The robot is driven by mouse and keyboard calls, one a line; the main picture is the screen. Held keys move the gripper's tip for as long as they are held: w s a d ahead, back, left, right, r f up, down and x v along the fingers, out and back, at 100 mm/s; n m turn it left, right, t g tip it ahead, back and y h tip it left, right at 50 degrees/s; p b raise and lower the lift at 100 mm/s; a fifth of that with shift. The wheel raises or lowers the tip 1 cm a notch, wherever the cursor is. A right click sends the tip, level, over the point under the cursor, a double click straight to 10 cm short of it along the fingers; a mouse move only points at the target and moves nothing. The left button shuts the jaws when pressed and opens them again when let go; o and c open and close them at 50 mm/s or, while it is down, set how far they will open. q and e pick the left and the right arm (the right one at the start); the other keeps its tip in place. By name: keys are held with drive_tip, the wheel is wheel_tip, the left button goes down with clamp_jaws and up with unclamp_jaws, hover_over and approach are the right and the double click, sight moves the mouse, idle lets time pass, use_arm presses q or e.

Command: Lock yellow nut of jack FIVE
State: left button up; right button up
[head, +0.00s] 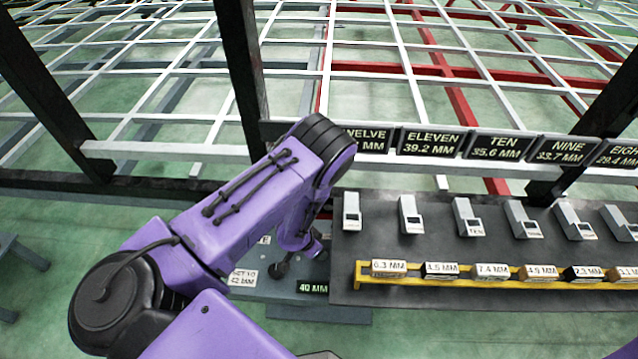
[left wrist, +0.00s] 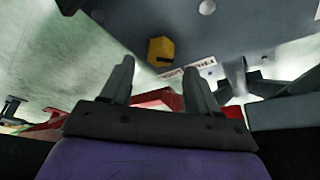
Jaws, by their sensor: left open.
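The yellow nut (left wrist: 161,52) shows in the left wrist view, beyond my fingertips and near the middle of the picture. It is a small yellow block with a dark slot or mark, against a dark grey surface. A white label (left wrist: 187,72) sits just right of it; its text is tilted and hard to read. My left gripper (left wrist: 159,67) is open and empty, its two fingers apart and pointing towards the nut, with a gap that looks clear of it. My right gripper is in neither view.
In the head view a dark table (head: 450,240) holds grey devices and a yellow rack (head: 440,284) of labelled blocks. Black signs (head: 430,142) with millimetre values line a beam behind it. White and red chassis bars cross the background. A red part (left wrist: 155,98) shows behind my fingers.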

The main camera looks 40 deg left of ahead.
use_arm(q)
drive_tip(key=x, duration=0.4)
drive_tip(key=shift+b, duration=0.35)
drive_tip(key=c, duration=1.1)
drive_tip(key=shift+o, duration=0.2)
